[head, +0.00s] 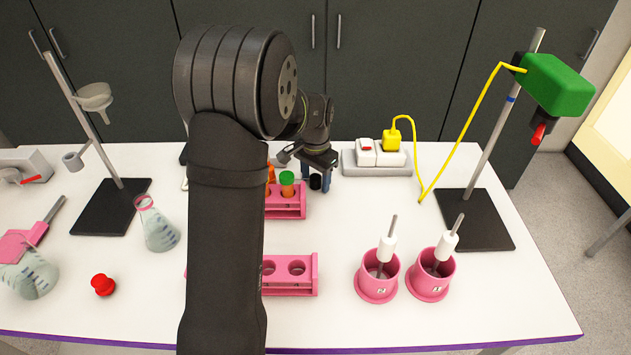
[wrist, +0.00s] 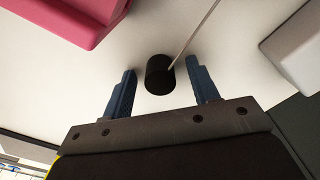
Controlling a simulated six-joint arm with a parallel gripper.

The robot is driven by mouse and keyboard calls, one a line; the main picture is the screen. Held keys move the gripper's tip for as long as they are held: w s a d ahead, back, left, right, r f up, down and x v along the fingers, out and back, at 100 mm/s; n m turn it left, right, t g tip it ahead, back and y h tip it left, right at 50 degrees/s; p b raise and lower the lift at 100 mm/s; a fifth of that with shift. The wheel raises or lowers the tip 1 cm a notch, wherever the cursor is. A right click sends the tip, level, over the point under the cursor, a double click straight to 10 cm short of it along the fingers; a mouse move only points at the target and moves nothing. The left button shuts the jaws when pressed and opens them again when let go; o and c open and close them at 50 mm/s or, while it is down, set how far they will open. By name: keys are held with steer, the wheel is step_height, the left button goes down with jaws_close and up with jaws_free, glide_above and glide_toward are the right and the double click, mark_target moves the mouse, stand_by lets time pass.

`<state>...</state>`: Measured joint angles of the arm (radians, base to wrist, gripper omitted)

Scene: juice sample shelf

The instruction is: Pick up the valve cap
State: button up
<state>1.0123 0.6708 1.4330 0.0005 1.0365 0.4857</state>
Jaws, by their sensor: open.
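A small black cylinder (wrist: 160,75), which looks like the valve cap, stands on the white table. In the wrist view it lies between the tips of my gripper's two blue fingers (wrist: 161,80), with a visible gap on each side. My gripper is open and not holding it. In the head view the black cap (head: 315,182) shows just below my gripper (head: 318,174), behind the pink tube rack (head: 295,206). My arm hides part of the table around it.
A white power strip (head: 376,163) with a yellow plug is close on the right. A stand with a green device (head: 556,84) is at the right. Two pink cups (head: 377,285) and a second pink rack (head: 291,288) are nearer. Flasks (head: 160,232) and a red knob (head: 103,285) are at the left.

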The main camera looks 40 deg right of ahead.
steer(key=shift+c, duration=0.2)
steer(key=c, duration=1)
